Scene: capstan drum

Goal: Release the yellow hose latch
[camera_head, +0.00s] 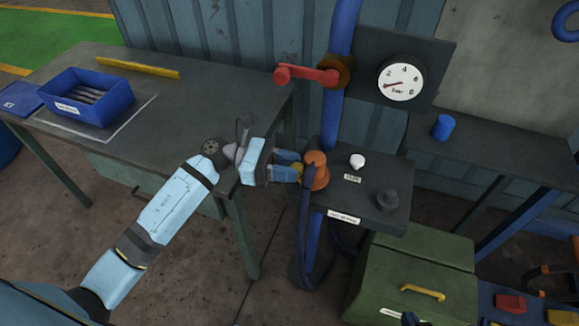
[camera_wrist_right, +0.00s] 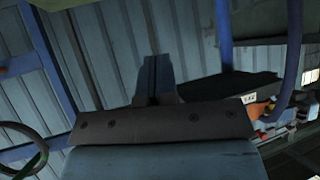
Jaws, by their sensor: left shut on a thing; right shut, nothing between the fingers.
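A dark hose (camera_head: 306,215) hangs down from the coupling. My right gripper (camera_wrist_right: 155,78) is shut and empty in the right wrist view, with a corrugated wall behind it. The latch cannot be made out in that view.
The coupling is at the left edge of a dark panel (camera_head: 375,220) with a white knob (camera_head: 357,161) and a dark knob (camera_head: 387,200). A blue pipe (camera_head: 329,140) runs upright behind it. Above are a red lever (camera_head: 308,75) and a gauge (camera_head: 400,82). A table (camera_head: 190,100) stands left.

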